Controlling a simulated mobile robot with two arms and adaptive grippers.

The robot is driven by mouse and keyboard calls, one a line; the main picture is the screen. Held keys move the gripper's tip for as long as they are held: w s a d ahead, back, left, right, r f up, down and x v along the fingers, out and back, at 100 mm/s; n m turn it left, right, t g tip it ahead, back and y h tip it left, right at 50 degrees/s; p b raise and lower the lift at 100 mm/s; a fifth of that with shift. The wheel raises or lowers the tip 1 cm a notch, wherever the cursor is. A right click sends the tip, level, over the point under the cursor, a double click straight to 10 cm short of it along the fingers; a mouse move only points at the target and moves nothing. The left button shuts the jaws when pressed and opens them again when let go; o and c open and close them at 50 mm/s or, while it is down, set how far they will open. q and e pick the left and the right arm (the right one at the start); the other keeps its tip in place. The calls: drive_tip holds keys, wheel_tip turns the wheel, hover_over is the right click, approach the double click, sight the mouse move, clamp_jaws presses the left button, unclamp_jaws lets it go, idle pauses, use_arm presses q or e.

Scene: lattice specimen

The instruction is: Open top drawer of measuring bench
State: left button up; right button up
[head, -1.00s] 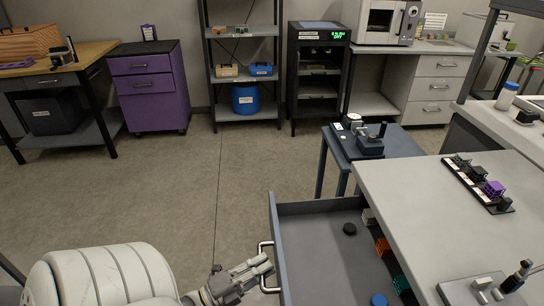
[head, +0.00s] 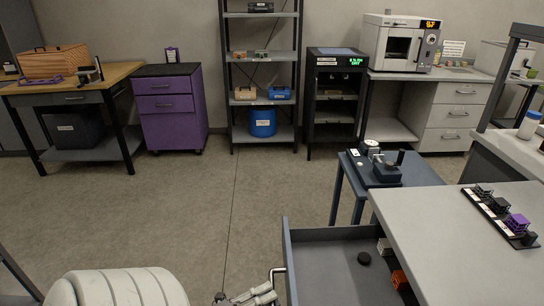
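The measuring bench (head: 450,225) has a pale grey top and stands at the right of the head view. Its drawer (head: 335,234) is pulled well out to the left. Inside are a black round piece (head: 364,258), an orange lattice block (head: 399,279) and a pale block (head: 385,246). The metal drawer handle (head: 277,270) is on the drawer's left-facing front. My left gripper (head: 267,292) is at this handle, low in the view; the bottom edge cuts off part of both. I cannot tell whether its fingers close on the bar. My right gripper is not in view.
A small blue-grey table (head: 420,172) with a dark instrument (head: 384,169) stands behind the drawer. A rack of lattice specimens (head: 500,214) lies on the bench top. The floor (head: 190,220) left of the drawer is clear. A purple cabinet (head: 169,115) and shelves line the back wall.

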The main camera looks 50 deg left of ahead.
use_arm(q)
drive_tip(key=v, duration=1)
